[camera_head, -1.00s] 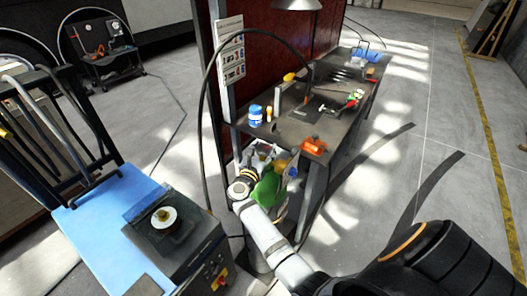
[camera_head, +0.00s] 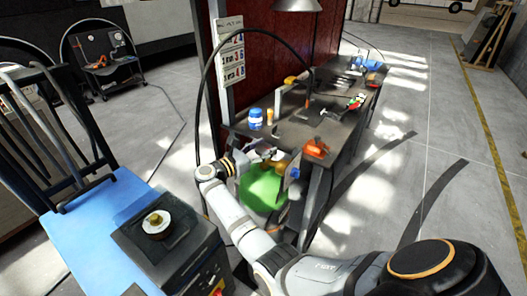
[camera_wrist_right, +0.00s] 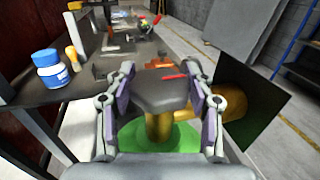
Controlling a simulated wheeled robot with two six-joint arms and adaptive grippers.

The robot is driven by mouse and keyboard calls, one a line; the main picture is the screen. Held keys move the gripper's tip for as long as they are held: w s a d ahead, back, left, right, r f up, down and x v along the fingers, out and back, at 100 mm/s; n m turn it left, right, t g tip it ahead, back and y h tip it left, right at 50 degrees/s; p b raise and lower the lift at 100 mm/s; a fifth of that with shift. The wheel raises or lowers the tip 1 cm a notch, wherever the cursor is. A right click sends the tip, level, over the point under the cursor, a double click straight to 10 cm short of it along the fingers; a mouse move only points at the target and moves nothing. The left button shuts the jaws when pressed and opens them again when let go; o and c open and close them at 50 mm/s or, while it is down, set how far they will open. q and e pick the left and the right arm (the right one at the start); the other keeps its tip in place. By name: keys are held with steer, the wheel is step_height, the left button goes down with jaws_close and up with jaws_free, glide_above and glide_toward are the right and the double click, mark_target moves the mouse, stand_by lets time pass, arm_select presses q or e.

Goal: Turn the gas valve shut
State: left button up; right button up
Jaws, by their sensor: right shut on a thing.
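A green gas cylinder (camera_head: 262,190) stands beside the workbench, partly hidden by my right arm. Its top also shows in the right wrist view (camera_wrist_right: 135,136), with a brass valve body (camera_wrist_right: 160,125) rising from it. On the brass stem sits a dark grey valve handle (camera_wrist_right: 160,92) with a red mark on its far side. My right gripper (camera_wrist_right: 161,84) has one finger on each side of the handle and is shut on it. In the head view the right gripper (camera_head: 268,157) is small and partly hidden at the cylinder's top. My left gripper is not in view.
The dark workbench (camera_head: 285,132) is close behind the cylinder, with a blue-and-white jar (camera_head: 255,118) and an orange tool (camera_head: 316,148) near its edge. A blue cart (camera_head: 85,215) stands at left. The floor at right is clear.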

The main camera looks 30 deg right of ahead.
mark_target(263, 147)
stand_by(0.3)
steer(key=o, duration=1.2)
steer(key=shift+r, duration=0.25)
step_height(263, 147, up, 10)
steer(key=shift+f, duration=0.25)
